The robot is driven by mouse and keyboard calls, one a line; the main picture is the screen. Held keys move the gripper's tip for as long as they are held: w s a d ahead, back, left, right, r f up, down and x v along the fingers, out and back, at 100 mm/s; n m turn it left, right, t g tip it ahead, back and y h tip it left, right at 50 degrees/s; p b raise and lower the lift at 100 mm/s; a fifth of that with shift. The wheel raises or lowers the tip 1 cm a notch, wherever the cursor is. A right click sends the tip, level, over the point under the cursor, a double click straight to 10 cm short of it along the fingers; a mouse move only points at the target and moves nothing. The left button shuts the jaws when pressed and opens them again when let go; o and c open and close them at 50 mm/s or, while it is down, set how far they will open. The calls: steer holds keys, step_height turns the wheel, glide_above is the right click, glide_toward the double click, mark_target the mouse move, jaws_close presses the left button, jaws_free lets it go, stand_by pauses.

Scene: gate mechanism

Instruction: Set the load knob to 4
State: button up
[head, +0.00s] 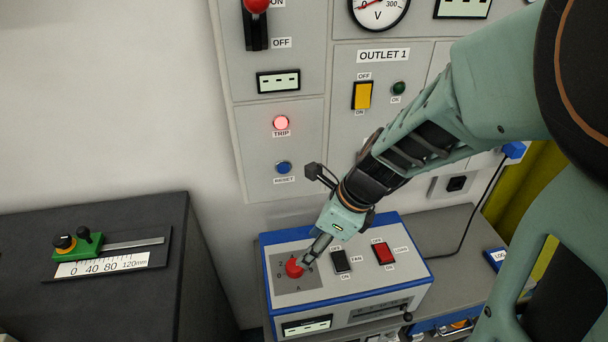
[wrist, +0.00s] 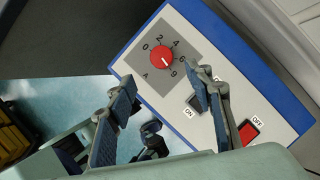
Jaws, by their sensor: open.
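The load knob (head: 294,268) is a round red dial on a grey plate on top of a blue-and-white box (head: 345,232). In the wrist view the knob (wrist: 162,57) sits among printed numbers, with 0 at left, 2 above and 4 at upper right. A small pale mark on it seems to point to the lower right, away from the 4; the exact number is unclear. My gripper (head: 309,255) is right by the knob in the head view, partly covering its scale. In the wrist view my gripper (wrist: 163,82) is open and empty, the knob showing beyond and between its fingertips.
A black FAN switch (head: 341,261) and a red switch (head: 383,253) sit beside the knob on the box. The panel behind has a lit red TRIP lamp (head: 281,122) and a blue RESET button (head: 283,167). A slide gauge (head: 100,255) lies on a dark cabinet at left.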

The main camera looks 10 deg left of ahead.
mark_target(295, 265)
steer(key=b+x, duration=0.3)
steer(key=x, duration=0.7)
steer(key=shift+f, duration=0.2)
steer(key=shift+c, duration=0.4)
steer(key=c, duration=1.1)
